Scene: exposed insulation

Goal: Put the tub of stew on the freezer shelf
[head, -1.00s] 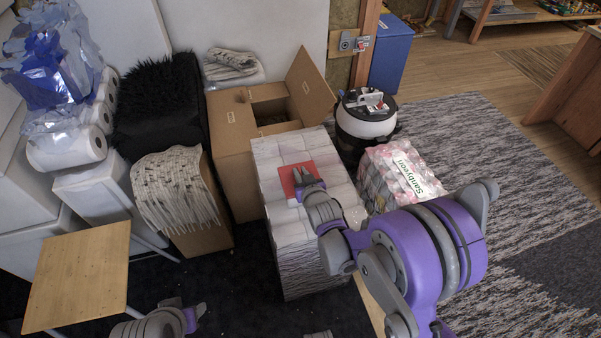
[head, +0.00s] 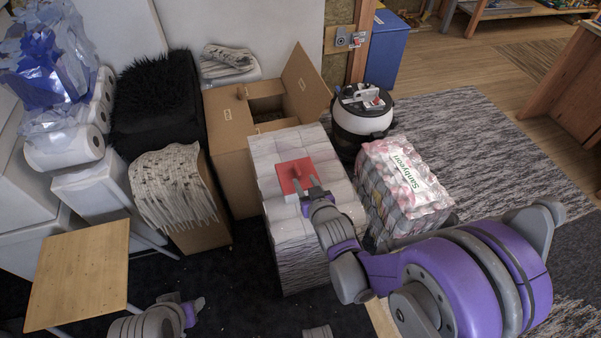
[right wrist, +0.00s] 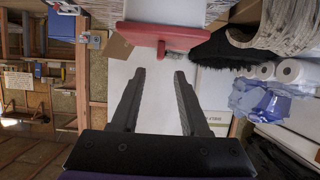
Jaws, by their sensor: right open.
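The tub with a red lid (head: 294,172) stands on top of a stack of white wrapped packs (head: 290,250) in the head view. In the right wrist view its red lid (right wrist: 160,36) and white body (right wrist: 166,10) are at the top edge, partly cut off. My right gripper (head: 307,186) is open and empty, at the near side of the tub. In the right wrist view my right gripper (right wrist: 160,73) has its fingertips apart, just short of the lid. My left gripper (head: 183,308) is low at the left, its jaws unclear. I cannot make out a freezer shelf.
An open cardboard box (head: 232,125) stands behind the stack. A pink-and-white wrapped pack (head: 403,190) and a round black-and-white machine (head: 361,118) are to its right. A wooden-topped stool (head: 78,272) is at the left. Dark floor shows between stool and stack.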

